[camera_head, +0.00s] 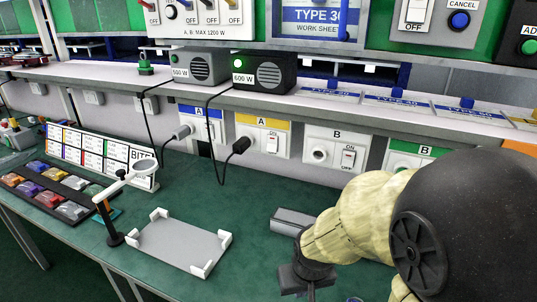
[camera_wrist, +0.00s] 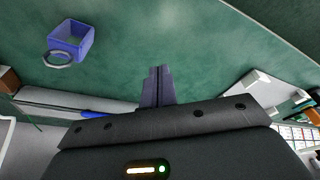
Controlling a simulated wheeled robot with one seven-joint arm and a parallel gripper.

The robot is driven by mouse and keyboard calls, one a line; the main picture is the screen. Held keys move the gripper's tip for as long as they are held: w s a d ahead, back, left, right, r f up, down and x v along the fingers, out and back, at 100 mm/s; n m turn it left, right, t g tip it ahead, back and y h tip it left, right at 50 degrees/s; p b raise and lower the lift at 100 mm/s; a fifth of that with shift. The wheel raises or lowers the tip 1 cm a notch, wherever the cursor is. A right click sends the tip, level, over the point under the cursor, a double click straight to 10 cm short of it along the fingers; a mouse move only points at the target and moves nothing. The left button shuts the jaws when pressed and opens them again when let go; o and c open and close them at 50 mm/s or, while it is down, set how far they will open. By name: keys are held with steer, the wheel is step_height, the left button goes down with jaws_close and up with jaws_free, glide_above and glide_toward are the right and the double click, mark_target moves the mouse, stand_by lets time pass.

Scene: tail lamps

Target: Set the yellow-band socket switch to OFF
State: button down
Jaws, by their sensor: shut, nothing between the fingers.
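The yellow-band socket (camera_head: 260,139) is on the wall panel under the shelf, marked A, with a yellow strip on top. Its rocker switch (camera_head: 272,143) sits at the right between ON above and OFF below; its tilt is too small to tell. A black plug (camera_head: 240,146) is in its left side, with a black cable up to the black 600 W box (camera_head: 264,72), whose green lamp is lit. My gripper (camera_head: 303,282) is low over the green bench, well apart from the socket. Its fingers are together and empty in the wrist view (camera_wrist: 157,85).
A blue-band socket (camera_head: 201,124) with a grey plug is at the left; a white B socket (camera_head: 334,147) is at the right. A grey tray (camera_head: 180,248) and a black stand (camera_head: 112,226) are on the bench. A blue open box (camera_wrist: 72,40) shows in the wrist view.

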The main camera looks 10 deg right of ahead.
steer(key=w+r+n+t+y+p, duration=0.1)
steer(key=w+r+n+t+p, duration=0.5)
steer(key=w, duration=0.6)
steer(key=w+r+n+t+y+p, duration=0.2)
steer(key=w+r+n+t+p, duration=0.4)
steer(key=w+r+n, duration=0.5)
steer(key=shift+w+d+n+p, duration=0.4)
steer(key=shift+w+p, duration=0.35)
steer(key=shift+w, duration=0.25)
steer(key=shift+w, duration=0.1)
steer(key=p, duration=0.4)
glide_toward(272, 144)
steer(key=w+a+f, duration=0.4)
steer(key=w, duration=0.1)
steer(key=shift+w+d, duration=0.45)
steer(key=shift+f, duration=0.1)
